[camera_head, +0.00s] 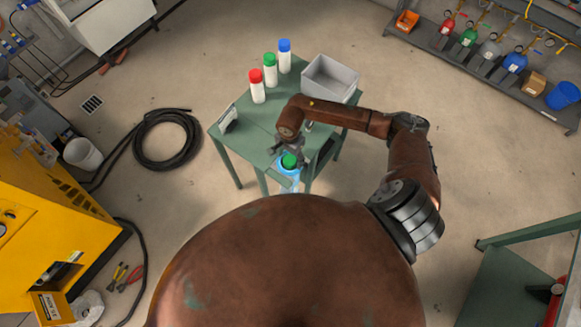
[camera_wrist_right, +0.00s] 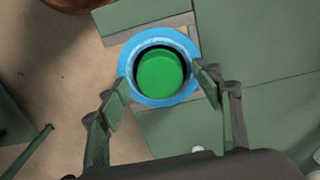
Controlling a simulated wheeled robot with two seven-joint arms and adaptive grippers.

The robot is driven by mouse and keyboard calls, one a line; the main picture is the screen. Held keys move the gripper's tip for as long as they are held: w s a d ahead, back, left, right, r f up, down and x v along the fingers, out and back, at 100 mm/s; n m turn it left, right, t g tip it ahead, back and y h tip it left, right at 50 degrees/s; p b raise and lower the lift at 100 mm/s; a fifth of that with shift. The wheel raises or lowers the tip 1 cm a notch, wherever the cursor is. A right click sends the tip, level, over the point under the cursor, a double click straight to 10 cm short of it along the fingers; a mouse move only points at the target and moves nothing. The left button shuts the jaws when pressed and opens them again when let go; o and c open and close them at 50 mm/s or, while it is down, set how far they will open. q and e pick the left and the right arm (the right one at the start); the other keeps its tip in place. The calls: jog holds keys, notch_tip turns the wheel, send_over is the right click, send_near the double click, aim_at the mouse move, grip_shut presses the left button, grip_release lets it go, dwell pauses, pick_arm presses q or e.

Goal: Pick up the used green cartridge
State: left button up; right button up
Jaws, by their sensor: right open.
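The used green cartridge shows as a round green top (camera_head: 289,161) inside a light blue ring-shaped receiver (camera_head: 287,172) at the table's near edge. In the right wrist view the green top (camera_wrist_right: 160,72) sits within the blue rim (camera_wrist_right: 130,88), a dark gap around it. The cartridge's lower body is hidden. My right gripper (camera_head: 289,151) is open above the receiver. In the wrist view its fingers (camera_wrist_right: 164,88) stand apart, on either side of the blue rim's near part; whether they touch it I cannot tell. My left gripper is not in view.
On the green table (camera_head: 240,125) stand white bottles with red (camera_head: 257,86), green (camera_head: 270,69) and blue (camera_head: 285,56) caps. A grey bin (camera_head: 330,78) is at its back right, a small white stand (camera_head: 228,118) at its left edge. A coiled black hose (camera_head: 166,140) lies on the floor.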

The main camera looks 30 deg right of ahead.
jog(key=shift+f, duration=0.1)
jog(key=shift+c, duration=0.2)
grip_shut()
dwell(0.5)
